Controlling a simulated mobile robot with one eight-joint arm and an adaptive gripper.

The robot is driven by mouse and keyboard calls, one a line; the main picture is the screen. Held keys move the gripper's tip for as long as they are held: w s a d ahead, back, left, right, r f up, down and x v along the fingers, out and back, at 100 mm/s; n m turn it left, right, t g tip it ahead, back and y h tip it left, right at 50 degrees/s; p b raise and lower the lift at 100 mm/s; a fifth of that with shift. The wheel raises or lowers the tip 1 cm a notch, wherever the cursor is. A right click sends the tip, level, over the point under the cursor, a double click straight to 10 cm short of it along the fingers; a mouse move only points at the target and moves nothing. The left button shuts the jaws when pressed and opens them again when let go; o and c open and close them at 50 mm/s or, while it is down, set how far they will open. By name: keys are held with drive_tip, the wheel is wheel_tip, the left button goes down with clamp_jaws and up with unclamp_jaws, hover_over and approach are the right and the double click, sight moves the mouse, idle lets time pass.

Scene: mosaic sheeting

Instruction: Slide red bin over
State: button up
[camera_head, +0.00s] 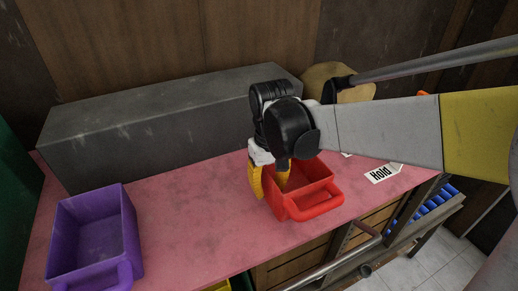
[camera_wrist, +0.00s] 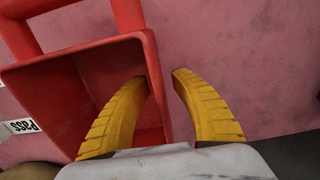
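The red bin (camera_head: 318,199) stands on the pink tabletop, right of the middle in the head view, with its handle toward the front. In the wrist view the red bin (camera_wrist: 80,49) fills the left side, seen from above, and looks empty. My gripper (camera_head: 268,192) is at the bin's left wall, pointing down. In the wrist view my gripper (camera_wrist: 161,78) has one yellow finger inside the bin and one outside. The wall lies between them, with a visible gap to the outer finger. The fingers are apart, not closed on the wall.
A purple bin (camera_head: 78,241) stands at the table's left. Clear pink tabletop (camera_head: 190,215) lies between the bins. A long grey block (camera_head: 150,130) runs along the back. A "Hold" label (camera_head: 383,173) lies right of the red bin; a "Pass" label (camera_wrist: 22,127) shows in the wrist view.

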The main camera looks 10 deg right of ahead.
clamp_jaws()
drive_tip(key=shift+a, duration=0.1)
drive_tip(key=shift+s+a+b, duration=0.3)
drive_tip(key=shift+s+a, duration=0.95)
drive_tip(key=shift+a, duration=2.5)
drive_tip(key=shift+s+a+b, duration=0.3)
drive_tip(key=shift+s+a, duration=0.95)
drive_tip(key=shift+a, duration=2.55)
drive_tip(key=shift+s+a+b, duration=0.3)
drive_tip(key=shift+s+a, duration=0.95)
drive_tip(key=shift+a, duration=2.5)
unclamp_jaws()
drive_tip(key=shift+r, duration=0.1)
